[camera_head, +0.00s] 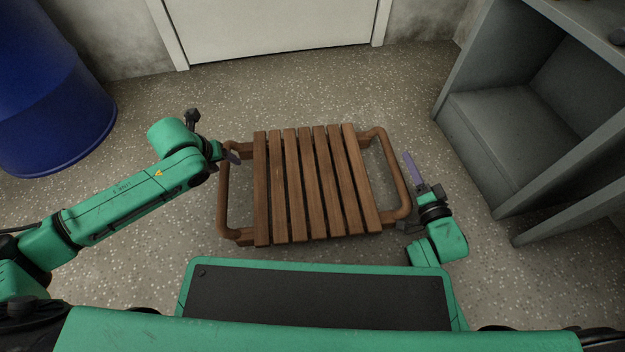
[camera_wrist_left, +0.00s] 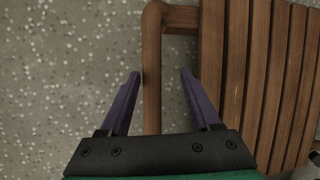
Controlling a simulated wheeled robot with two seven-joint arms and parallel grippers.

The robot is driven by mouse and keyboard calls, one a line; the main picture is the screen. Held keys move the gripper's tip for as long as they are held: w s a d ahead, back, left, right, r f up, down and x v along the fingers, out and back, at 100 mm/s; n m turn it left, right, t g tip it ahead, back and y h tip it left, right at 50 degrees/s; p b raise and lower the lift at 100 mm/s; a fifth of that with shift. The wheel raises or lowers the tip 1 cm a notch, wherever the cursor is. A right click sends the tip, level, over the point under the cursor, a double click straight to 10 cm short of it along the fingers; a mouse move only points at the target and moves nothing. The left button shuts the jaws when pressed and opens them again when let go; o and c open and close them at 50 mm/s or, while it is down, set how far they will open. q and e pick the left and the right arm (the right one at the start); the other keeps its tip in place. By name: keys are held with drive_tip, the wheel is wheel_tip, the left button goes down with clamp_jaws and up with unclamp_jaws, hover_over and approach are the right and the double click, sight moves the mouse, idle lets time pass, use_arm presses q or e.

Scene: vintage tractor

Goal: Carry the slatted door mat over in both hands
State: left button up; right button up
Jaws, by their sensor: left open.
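The slatted door mat (camera_head: 312,185), brown wood with a looped handle at each end, lies in the middle of the head view, apparently on the floor. My left gripper (camera_head: 234,157) is at the upper part of its left handle (camera_head: 223,200). In the left wrist view, the open purple fingers (camera_wrist_left: 160,76) lie either side of the handle bar (camera_wrist_left: 152,80), with gaps showing. My right gripper (camera_head: 408,155) is beside the right handle (camera_head: 396,175), its purple finger just outside the bar. Its other finger cannot be made out, so its opening is unclear.
A blue barrel (camera_head: 50,90) stands at upper left and a grey shelf unit (camera_head: 530,120) at right. A white door (camera_head: 270,25) is at the back. The speckled floor (camera_head: 290,90) between mat and door is clear.

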use_arm(q)
drive_tip(key=v, duration=0.5)
use_arm(e)
drive_tip(key=shift+s+a+f, duration=0.35)
drive_tip(key=shift+a+f, duration=0.25)
drive_tip(key=shift+a, duration=0.25)
drive_tip(key=d+r+v, duration=0.1)
drive_tip(key=v, duration=0.6)
drive_tip(key=shift+s+d, duration=0.2)
drive_tip(key=shift+d, duration=0.2)
